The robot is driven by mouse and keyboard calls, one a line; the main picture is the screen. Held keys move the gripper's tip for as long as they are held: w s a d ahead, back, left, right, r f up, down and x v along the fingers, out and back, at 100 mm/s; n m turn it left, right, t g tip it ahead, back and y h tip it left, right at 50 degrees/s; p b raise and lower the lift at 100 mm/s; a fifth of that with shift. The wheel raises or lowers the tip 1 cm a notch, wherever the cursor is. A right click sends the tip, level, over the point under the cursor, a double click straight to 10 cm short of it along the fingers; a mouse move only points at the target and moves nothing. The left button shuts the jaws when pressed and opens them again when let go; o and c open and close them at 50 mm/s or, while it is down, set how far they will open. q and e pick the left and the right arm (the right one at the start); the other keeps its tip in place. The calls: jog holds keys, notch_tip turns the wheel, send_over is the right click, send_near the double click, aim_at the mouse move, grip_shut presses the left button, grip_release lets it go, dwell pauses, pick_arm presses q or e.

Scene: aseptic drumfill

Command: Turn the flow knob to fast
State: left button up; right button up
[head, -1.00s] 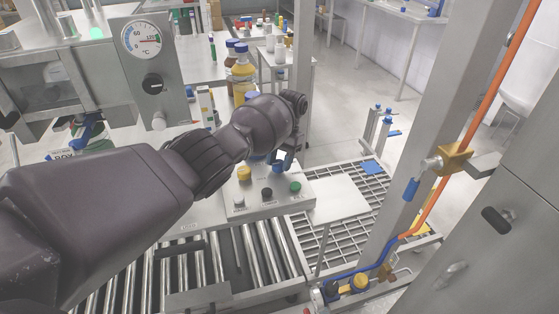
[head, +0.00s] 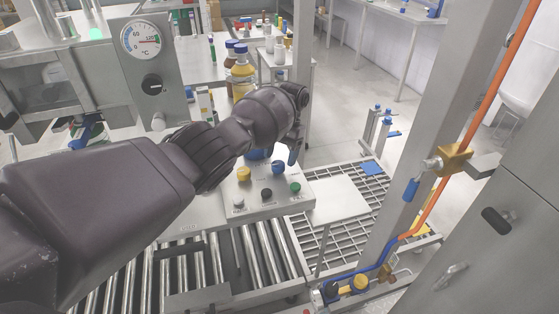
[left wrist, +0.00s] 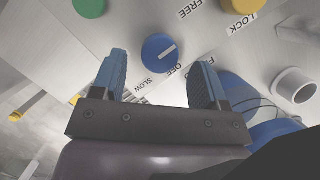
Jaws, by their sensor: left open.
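The blue flow knob (left wrist: 161,54) has a white pointer line and shows between and beyond my left fingertips in the left wrist view. My left gripper (left wrist: 160,72) is open, one finger on each side of the knob's line, with nothing between the fingers. I cannot tell whether either finger touches the knob. In the head view, the control box (head: 222,207) stands below my left gripper (head: 291,150). My wrist hides part of the box's far side. My right gripper is not in view.
A roller conveyor (head: 230,255) runs in front. A steel post (head: 420,140) with an orange hose stands at right.

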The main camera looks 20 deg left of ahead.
pick_arm(q)
jog(key=b+v, duration=0.1)
jog(key=v, duration=0.7)
jog(key=shift+w+r, duration=0.15)
jog(key=shift+r, duration=0.2)
jog(key=shift+f, duration=0.1)
